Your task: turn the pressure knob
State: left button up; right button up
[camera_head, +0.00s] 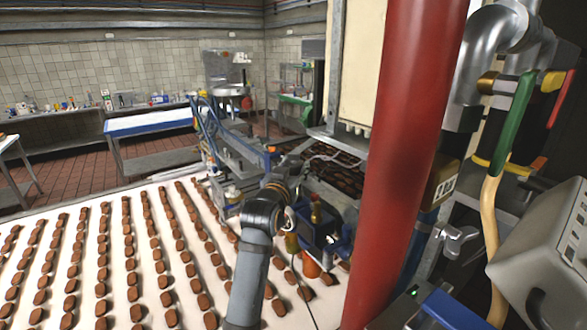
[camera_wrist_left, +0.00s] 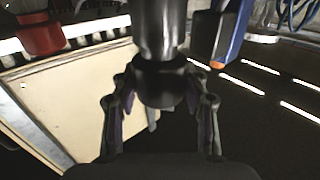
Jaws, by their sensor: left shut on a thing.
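In the left wrist view a black round knob (camera_wrist_left: 160,84) sits at the end of a grey metal cylinder (camera_wrist_left: 161,30). My left gripper (camera_wrist_left: 163,92) has one finger on each side of the knob and is shut on it. In the head view my left arm comes up from the bottom middle, and its wrist end (camera_head: 268,205) is at the machine beside the conveyor. There the fingers and the knob cannot be made out clearly. My right gripper is in neither view.
A white conveyor (camera_head: 20,225) with rows of brown biscuits fills the lower left. A thick red column (camera_head: 405,150) stands just right of my arm. A red cap (camera_wrist_left: 40,35) and a blue part (camera_wrist_left: 234,35) flank the knob. A grey box (camera_head: 540,260) is at right.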

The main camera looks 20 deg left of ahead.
pick_arm(q)
jog(key=shift+a+f+m+h, duration=0.2)
jog(key=shift+m+h, duration=0.4)
jog(key=shift+h, duration=0.4)
jog(key=shift+f+m+h+b, duration=0.15)
jog(key=shift+m+h+b, duration=0.65)
jog(key=shift+h, duration=0.4)
jog(key=m+g+h+b, duration=0.1)
jog(key=m+h+b, duration=0.1)
jog(key=m+g+h+b, duration=0.1)
jog(key=h+b, duration=0.2)
jog(key=shift+f+m+g+h, duration=0.15)
jog(key=shift+m+g+h, duration=0.15)
jog(key=shift+m+g, duration=0.1)
jog(key=shift+d+m+g+h+b, duration=0.15)
jog(key=shift+m+g+h+b, duration=0.8)
jog(key=shift+h+b, duration=0.25)
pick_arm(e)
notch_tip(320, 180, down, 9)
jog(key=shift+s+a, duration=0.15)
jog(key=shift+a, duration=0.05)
pick_arm(q)
jog(key=o, duration=0.9)
jog(key=shift+o, duration=1.4)
jog(key=shift+w+d+r, duration=0.15)
jog(key=shift+w+r, duration=0.05)
jog(key=shift+w, duration=0.05)
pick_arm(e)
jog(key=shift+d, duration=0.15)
